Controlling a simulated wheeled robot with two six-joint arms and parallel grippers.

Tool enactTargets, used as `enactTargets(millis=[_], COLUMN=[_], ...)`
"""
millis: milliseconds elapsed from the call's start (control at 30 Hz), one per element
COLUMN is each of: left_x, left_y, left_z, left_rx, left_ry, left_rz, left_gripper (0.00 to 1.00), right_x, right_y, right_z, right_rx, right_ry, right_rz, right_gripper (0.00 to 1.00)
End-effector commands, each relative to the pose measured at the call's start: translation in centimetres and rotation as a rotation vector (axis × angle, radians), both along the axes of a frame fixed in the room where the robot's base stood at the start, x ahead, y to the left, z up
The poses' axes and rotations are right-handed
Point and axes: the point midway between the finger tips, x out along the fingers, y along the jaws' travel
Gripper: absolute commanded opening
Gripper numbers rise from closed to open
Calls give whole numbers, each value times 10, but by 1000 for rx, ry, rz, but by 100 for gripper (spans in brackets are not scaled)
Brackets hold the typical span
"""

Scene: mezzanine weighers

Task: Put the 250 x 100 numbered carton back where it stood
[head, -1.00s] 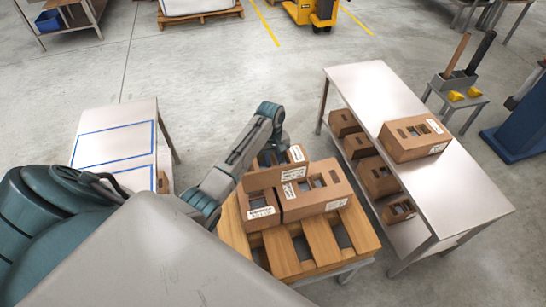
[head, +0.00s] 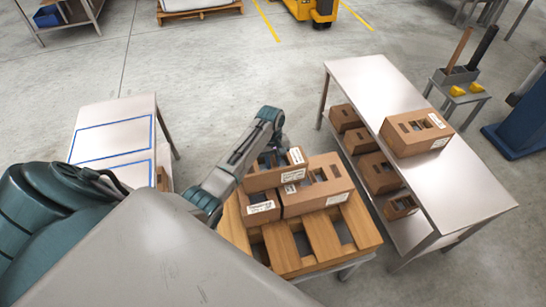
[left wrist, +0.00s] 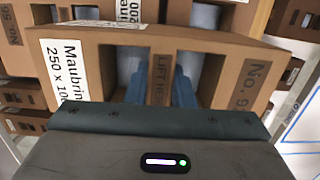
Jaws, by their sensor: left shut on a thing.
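My left gripper (left wrist: 166,88) is shut on the lift bar between two openings of a brown carton (left wrist: 108,60). In the left wrist view its labels read "Maubrin", "250 x 10..." and "No. 9", partly cut off. In the head view this carton (head: 262,181) is at the back left of the slatted wooden pallet (head: 322,236), close to other cartons. Whether it touches them or hangs just above cannot be told. A wide carton (head: 318,195) and a smaller labelled carton (head: 262,208) stand on the pallet. My right gripper does not show.
A steel table (head: 450,180) at right bears one carton (head: 412,134); several more are on its lower shelf. A table with blue outlined areas (head: 115,136) stands at left, its top empty. The pallet's front slats are bare.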

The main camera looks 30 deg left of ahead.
Motion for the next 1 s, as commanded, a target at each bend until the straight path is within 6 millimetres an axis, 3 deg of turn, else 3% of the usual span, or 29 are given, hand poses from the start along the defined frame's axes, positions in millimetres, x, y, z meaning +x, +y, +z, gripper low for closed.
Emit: enactTargets(millis=[567,600,700,1000], left_x=[0,0,0,0], left_y=[0,0,0,0], left_z=[-4,-4,-4,-3], left_rx=[0,-1,0,0], left_ry=[0,-1,0,0], left_rz=[0,0,0,0], left_gripper=[0,29,47,47], right_x=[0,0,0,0], right_y=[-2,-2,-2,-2], right_z=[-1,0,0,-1], right_rx=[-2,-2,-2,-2], right_ry=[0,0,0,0], right_rz=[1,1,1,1], right_gripper=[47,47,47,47])
